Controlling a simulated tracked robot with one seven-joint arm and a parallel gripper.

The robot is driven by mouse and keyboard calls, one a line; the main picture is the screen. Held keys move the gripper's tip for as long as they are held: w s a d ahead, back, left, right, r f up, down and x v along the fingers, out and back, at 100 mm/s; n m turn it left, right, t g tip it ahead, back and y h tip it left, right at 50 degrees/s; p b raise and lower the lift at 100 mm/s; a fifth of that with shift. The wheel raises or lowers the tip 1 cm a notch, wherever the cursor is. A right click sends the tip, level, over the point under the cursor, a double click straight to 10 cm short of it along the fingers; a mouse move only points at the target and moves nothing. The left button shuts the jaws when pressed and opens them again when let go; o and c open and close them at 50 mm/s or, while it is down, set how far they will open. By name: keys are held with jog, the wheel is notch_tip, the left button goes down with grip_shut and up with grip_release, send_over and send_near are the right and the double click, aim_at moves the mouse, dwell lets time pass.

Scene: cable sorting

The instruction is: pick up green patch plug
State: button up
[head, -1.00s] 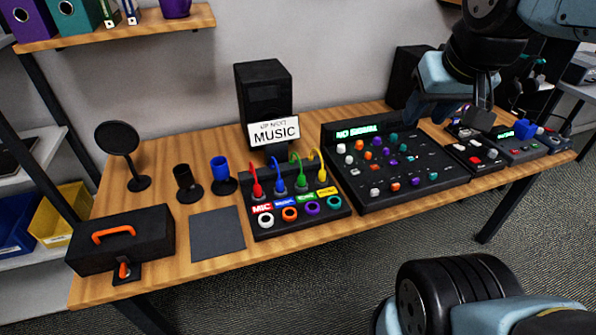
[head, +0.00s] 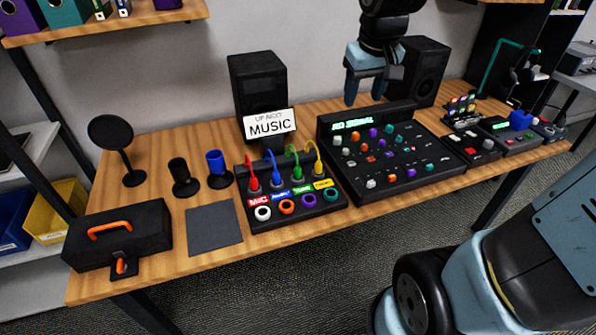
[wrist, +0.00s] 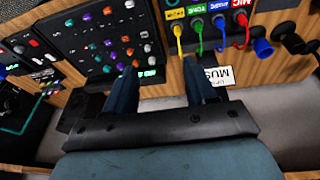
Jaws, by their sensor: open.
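The green patch plug (head: 297,175) stands in the black patch box (head: 335,215), between the blue plug (head: 277,182) and the yellow plug (head: 320,167). Its cable arches up and back. In the wrist view the green plug (wrist: 198,27) is near the top, with the yellow plug (wrist: 177,30) to its left. My gripper (head: 365,100) is open and empty, above and behind the mixer. In the wrist view my gripper's fingers (wrist: 163,78) point toward the gap between the mixer and the patch box, apart from the plug.
The mixer (head: 418,172) stands right of the patch box. A speaker (head: 257,85) and a "MUSIC" sign (head: 269,123) stand behind the box. A grey mat (head: 213,228), a blue cup-shaped holder (head: 217,165) and a black case (head: 120,240) lie to the left.

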jog(key=w+a+f+n+g, duration=0.1)
jog(key=w+a+f+n, duration=0.1)
jog(key=w+a+f, duration=0.4)
jog(key=n+g, duration=0.2)
send_over(298, 168)
notch_tip(298, 168, down, 12)
notch_tip(298, 168, down, 14)
jog(key=shift+s, duration=0.1)
jog(key=shift+c, duration=0.5)
grip_shut()
